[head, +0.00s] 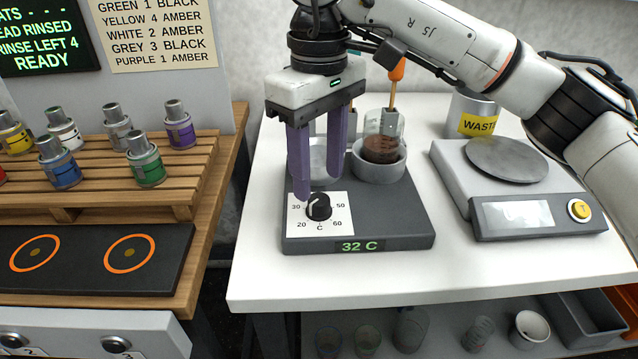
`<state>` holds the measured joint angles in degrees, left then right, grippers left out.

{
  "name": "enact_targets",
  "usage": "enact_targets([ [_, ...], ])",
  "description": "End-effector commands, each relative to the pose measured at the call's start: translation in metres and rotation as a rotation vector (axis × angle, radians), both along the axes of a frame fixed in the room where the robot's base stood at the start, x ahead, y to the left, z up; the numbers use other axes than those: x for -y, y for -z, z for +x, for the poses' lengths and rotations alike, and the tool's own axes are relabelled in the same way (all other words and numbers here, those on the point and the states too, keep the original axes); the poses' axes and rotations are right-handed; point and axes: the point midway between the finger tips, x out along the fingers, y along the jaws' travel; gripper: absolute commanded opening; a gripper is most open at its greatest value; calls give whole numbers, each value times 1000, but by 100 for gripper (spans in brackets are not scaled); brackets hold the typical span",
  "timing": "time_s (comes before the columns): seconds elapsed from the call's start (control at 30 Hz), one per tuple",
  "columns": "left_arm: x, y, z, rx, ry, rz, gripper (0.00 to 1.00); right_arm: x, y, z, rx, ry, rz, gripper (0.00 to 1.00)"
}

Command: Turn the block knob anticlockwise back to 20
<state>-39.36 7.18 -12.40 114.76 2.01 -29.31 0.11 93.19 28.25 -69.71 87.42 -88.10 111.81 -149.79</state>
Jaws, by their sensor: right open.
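The block knob (319,207) is a black dial on a white scale plate marked 20, 30, 50 and 60 with a C below. The plate sits on the front of the grey heating block (405,215), whose green display (359,246) reads 32 C. The knob's pointer appears to face up, towards the 30 side; its exact setting is hard to read. My right gripper (318,188) points down just above and behind the knob, its two purple fingers apart and empty. Whether a finger touches the knob is unclear. My left gripper is not in view.
A scale (510,185) and a WASTE container (476,112) are to the right. Small coloured drums stand on a wooden rack (90,190) at left. The white table's front is clear.

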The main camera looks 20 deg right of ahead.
Motion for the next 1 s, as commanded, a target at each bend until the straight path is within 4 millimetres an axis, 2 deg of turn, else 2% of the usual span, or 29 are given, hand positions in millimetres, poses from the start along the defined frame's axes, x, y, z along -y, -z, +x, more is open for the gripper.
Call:
enact_targets([
  [0.1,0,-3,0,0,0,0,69,-1,-27,0,3,-1,1,45],
  [0.23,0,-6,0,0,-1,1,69,0,-50,0,2,0,0,45],
  [0.33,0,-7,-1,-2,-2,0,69,0,-59,0,2,0,-1,45],
  [0.6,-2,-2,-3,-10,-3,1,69,0,-64,0,-1,-1,0,45],
  [1.0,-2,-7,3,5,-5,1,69,0,-64,0,-1,-1,0,45],
])
